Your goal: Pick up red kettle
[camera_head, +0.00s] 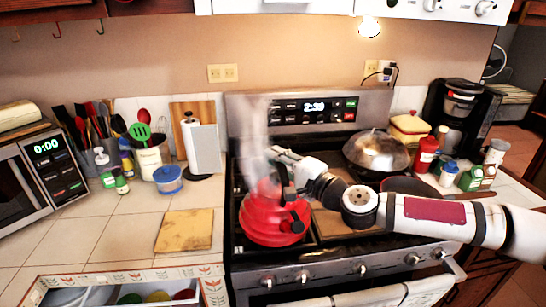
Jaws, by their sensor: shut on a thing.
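The red kettle (268,223) sits at the left side of the stove (262,262), and pale steam rises above it. My gripper (289,187) is at the top of the kettle, reached in from the right, and is shut on it. The fingers and my arm hide part of the kettle's upper right side. A dark handle part shows near the fingers. I cannot tell whether the kettle touches the burner or is slightly raised.
A lidded pan (376,152) stands at the stove's back right. Left are a cutting board (184,230), a paper towel roll (201,146), a utensil crock (150,158) and a microwave (40,172). An open drawer (125,280) is at lower left. Bottles and a coffee maker (459,112) stand right.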

